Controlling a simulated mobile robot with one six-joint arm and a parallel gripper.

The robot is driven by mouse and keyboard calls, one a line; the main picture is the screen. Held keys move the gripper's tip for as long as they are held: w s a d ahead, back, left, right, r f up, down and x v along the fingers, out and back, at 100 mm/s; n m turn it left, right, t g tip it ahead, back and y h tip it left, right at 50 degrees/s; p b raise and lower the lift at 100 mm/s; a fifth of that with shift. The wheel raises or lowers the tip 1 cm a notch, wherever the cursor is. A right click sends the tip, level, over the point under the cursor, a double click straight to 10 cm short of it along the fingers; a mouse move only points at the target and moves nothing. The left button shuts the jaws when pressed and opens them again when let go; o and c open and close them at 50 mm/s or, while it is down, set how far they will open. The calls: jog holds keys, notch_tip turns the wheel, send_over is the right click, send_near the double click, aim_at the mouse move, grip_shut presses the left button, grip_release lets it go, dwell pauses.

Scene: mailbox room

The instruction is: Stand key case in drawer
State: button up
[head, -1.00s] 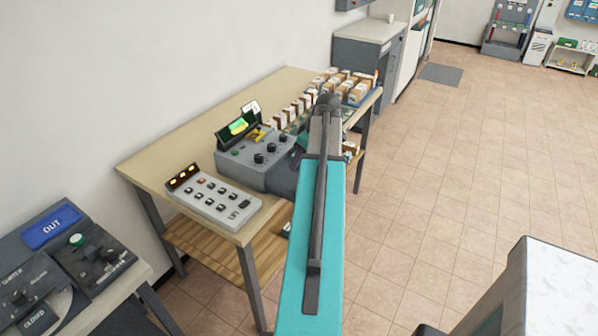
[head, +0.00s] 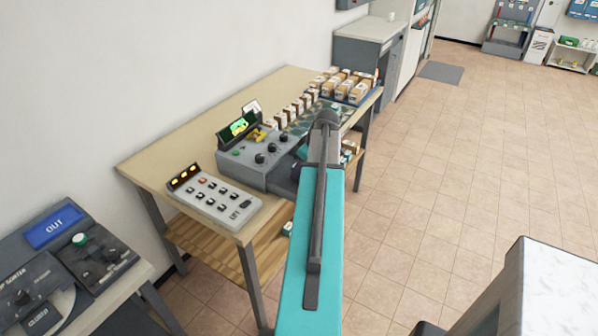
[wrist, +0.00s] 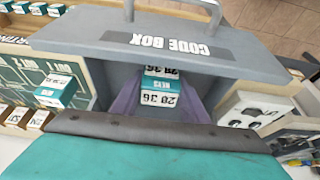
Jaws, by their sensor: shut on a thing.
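In the wrist view, a white and teal key case (wrist: 158,92) marked "28 36" sits between the two purple-grey fingers of my gripper (wrist: 160,100). My gripper is shut on it. A grey panel with a handle, labelled "CODE BOX" (wrist: 170,46), lies just beyond the case and reads upside down. It looks like the drawer front. The case overlaps its edge in the picture, and I cannot tell whether the case is inside the drawer or above it. The case's lower part is hidden.
A similar case (wrist: 56,92) lies on a marked tray at left in the wrist view; a white box (wrist: 246,110) is at right. The head view shows a table (head: 150,165) with a control box (head: 262,158), a keypad (head: 212,195) and several small boxes (head: 350,86).

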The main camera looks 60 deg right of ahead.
jog(key=shift+f, duration=0.4)
jog(key=shift+f, duration=0.2)
jog(key=o, duration=1.2)
jog(key=shift+r, duration=0.1)
jog(key=b+v, duration=0.2)
jog(key=v, duration=1)
jog(key=shift+r, duration=0.15)
